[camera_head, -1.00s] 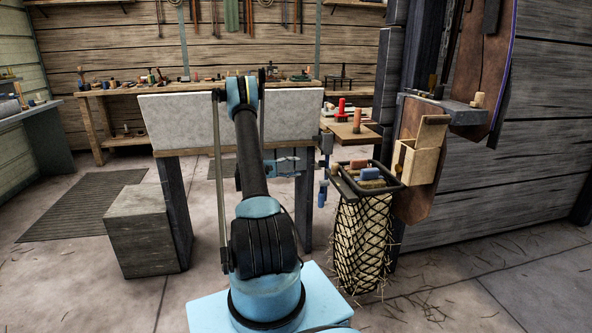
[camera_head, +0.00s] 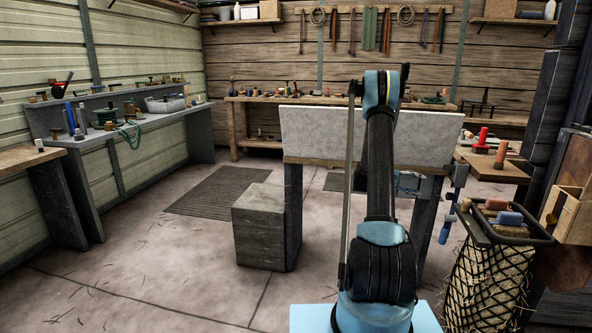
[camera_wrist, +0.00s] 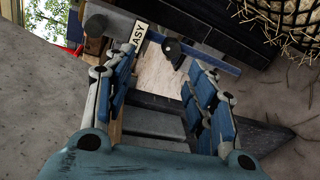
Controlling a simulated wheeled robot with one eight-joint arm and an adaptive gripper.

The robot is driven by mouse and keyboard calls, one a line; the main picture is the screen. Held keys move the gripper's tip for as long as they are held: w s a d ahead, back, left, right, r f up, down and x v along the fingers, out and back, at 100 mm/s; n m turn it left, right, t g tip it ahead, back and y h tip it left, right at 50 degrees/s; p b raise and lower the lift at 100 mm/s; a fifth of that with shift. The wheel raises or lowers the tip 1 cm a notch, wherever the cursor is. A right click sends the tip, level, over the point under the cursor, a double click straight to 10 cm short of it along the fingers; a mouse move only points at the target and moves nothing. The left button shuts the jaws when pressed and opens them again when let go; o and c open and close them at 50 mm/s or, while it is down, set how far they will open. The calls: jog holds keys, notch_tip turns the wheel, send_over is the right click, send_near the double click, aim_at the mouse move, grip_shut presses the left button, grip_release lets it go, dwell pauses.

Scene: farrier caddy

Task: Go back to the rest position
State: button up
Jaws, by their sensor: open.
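My gripper (camera_wrist: 160,98) shows in the wrist view with its two blue-padded fingers apart and nothing between them. Beyond the fingers are a blue bar with a dark knob (camera_wrist: 172,46) and a white label reading "EASY" (camera_wrist: 138,32). In the head view my arm rises in front of the pale panel (camera_head: 315,132) of a bench, and my gripper is mostly hidden behind the arm there.
A grey block (camera_head: 262,225) stands left of my arm. A netted hay holder (camera_head: 490,285) with brushes on top stands close on the right, beside a wooden box (camera_head: 570,215). A side bench (camera_head: 130,130) lines the left wall. The floor (camera_head: 150,260) at left is mostly clear.

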jog(key=s+a+r+t+y, duration=0.2)
jog(key=s+a+r+y, duration=0.3)
jog(key=s+a, duration=0.4)
jog(key=s+a+r+t+y, duration=0.1)
jog(key=s+a+r+y, duration=0.2)
jog(key=s+a+r, duration=0.6)
jog(key=s+a+f+t+y, duration=0.1)
jog(key=s+a+f+y, duration=0.3)
jog(key=s+a, duration=0.5)
jog(key=s+a+f+t+y, duration=0.1)
jog(key=s+a+f+y, duration=0.3)
jog(key=s, duration=1.3)
jog(key=a+f, duration=0.3)
jog(key=a, duration=0.2)
jog(key=shift+s+a+f, duration=0.15)
jog(key=shift+a+f, duration=0.05)
jog(key=shift+f, duration=0.1)
jog(key=shift+w+f, duration=0.2)
jog(key=shift+w, duration=0.25)
